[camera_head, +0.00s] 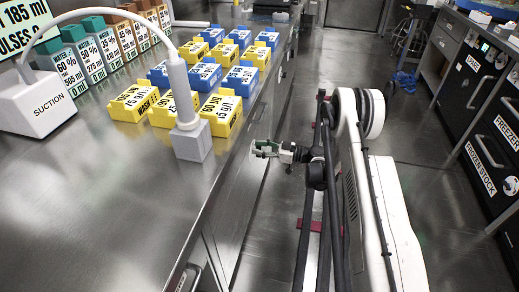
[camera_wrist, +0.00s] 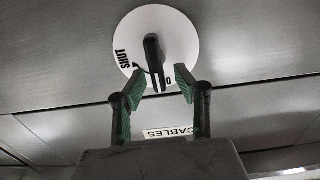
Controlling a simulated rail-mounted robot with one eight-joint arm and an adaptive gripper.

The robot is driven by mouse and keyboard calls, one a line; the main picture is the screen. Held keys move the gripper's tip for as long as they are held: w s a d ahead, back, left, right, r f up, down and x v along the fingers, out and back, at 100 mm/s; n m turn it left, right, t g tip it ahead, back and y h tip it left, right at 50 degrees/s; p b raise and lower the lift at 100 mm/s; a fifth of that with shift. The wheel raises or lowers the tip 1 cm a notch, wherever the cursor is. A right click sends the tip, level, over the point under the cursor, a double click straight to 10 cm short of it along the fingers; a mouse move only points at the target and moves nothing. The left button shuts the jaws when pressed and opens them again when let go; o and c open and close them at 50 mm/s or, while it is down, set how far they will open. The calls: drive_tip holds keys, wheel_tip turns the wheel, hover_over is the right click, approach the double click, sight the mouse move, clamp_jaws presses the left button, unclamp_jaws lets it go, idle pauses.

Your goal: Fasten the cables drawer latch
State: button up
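In the wrist view, the cables drawer latch is a round white dial (camera_wrist: 184,40) with a black handle (camera_wrist: 153,55) across its middle. The handle stands roughly up and down in the picture, its lower end close to a partly hidden mark starting with "O". The word SHUT is printed at the dial's left edge. The CABLES label (camera_wrist: 168,132) shows upside down below, partly covered by my gripper. My gripper (camera_wrist: 160,78) is open, its green fingertips on either side of the handle's lower end. In the head view my gripper (camera_head: 265,149) is at the counter's front; the latch is hidden there.
The steel counter (camera_head: 100,200) holds yellow and blue labelled boxes (camera_head: 222,113), a suction unit (camera_head: 40,105) and a grey block (camera_head: 192,142) near its front edge. The floor (camera_head: 275,225) beside the counter is partly clear. Black drawers (camera_head: 480,75) line the right side.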

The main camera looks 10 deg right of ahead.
clamp_jaws()
idle(0.4)
drive_tip(key=m, duration=0.4)
drive_tip(key=shift+w+d+f, duration=0.15)
drive_tip(key=shift+w+d, duration=0.1)
drive_tip(key=shift+w, duration=0.15)
drive_tip(key=m, duration=0.3)
drive_tip(key=shift+w+d+f+m, duration=0.15)
drive_tip(key=shift+w+f+m, duration=0.05)
drive_tip(key=shift+w+m, duration=0.1)
drive_tip(key=m, duration=0.3)
drive_tip(key=f+m, duration=0.1)
drive_tip(key=m, duration=0.1)
drive_tip(key=shift+w+d, duration=0.2)
drive_tip(key=shift+w, duration=0.15)
drive_tip(key=m, duration=0.2)
drive_tip(key=f+m, duration=0.1)
drive_tip(key=m, duration=0.2)
drive_tip(key=shift+w, duration=0.1)
